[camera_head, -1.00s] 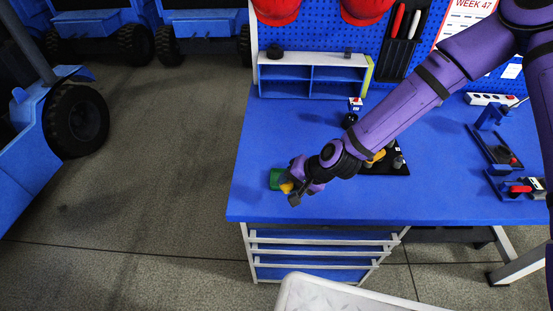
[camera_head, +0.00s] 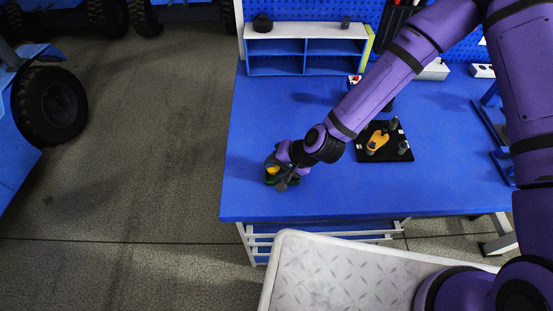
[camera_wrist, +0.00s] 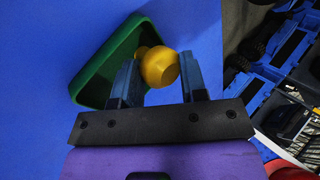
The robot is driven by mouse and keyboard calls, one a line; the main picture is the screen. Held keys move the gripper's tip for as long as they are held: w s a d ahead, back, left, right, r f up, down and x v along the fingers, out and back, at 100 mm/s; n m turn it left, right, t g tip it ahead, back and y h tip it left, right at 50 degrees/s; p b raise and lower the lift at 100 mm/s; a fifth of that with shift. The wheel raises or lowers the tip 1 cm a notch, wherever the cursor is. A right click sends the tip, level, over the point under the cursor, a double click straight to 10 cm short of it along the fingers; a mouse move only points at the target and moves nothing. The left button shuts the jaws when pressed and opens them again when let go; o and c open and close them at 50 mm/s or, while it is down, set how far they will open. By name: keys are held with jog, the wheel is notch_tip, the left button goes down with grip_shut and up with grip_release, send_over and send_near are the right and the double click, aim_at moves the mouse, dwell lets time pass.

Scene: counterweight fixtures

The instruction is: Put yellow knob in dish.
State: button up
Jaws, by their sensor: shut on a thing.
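The yellow knob (camera_wrist: 160,67) is between the two fingers of my gripper (camera_wrist: 162,80) in the wrist view. My gripper is shut on it. The green dish (camera_wrist: 108,60) lies on the blue bench top just beyond the fingers, and the knob overlaps its right edge in that view. In the head view my gripper (camera_head: 278,178) is at the left front of the bench, with the yellow knob (camera_head: 272,170) showing beside it. The green dish (camera_head: 269,181) is mostly hidden by my gripper there. I cannot tell whether the knob touches the dish.
A black board (camera_head: 372,154) with an orange-yellow part and grey pegs lies to the right on the blue bench (camera_head: 300,210). A blue-and-white shelf (camera_head: 305,52) stands at the back. The bench's left and front edges are close to my gripper. The bench between is clear.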

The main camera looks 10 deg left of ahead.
jog(key=shift+f, duration=0.1)
jog(key=o, duration=1.1)
jog(key=shift+o, duration=0.2)
jog(key=shift+d+r, duration=0.15)
jog(key=shift+r, duration=0.1)
jog(key=v, duration=1.1)
jog(key=shift+r, duration=0.25)
jog(key=shift+s+d, duration=0.1)
jog(key=shift+d, duration=0.1)
